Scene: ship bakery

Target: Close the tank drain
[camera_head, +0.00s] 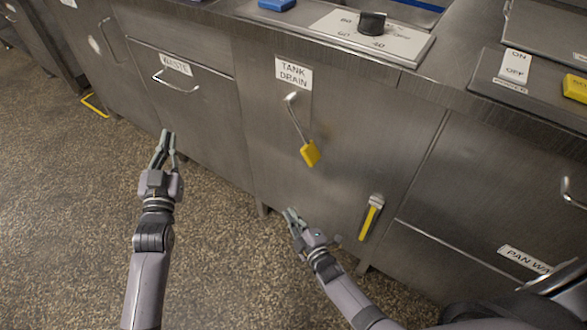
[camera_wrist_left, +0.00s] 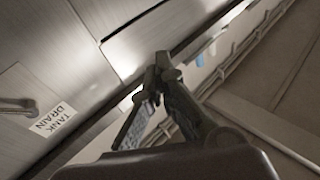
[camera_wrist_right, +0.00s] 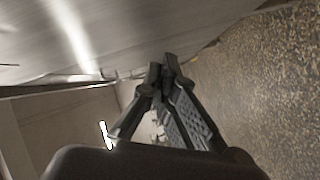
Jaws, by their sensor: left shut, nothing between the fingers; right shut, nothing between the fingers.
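The tank drain lever (camera_head: 297,117) hangs from a pivot on the steel cabinet front, below the TANK DRAIN label (camera_head: 293,74). It slants down and to the right and ends in a yellow grip (camera_head: 310,153). The label also shows in the left wrist view (camera_wrist_left: 52,119), with part of the lever (camera_wrist_left: 18,106) at the edge. My left gripper (camera_head: 166,140) is shut and empty, left of the lever, in front of the waste drawer. My right gripper (camera_head: 290,217) is shut and empty, below the yellow grip and apart from it; it also shows in the right wrist view (camera_wrist_right: 162,70).
A yellow-handled fitting (camera_head: 371,217) is on the cabinet right of my right gripper. The waste drawer handle (camera_head: 176,83) juts out at the upper left. A dial (camera_head: 372,23) and an ON/OFF panel (camera_head: 515,67) are on the counter. Speckled floor (camera_head: 60,220) is clear at left.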

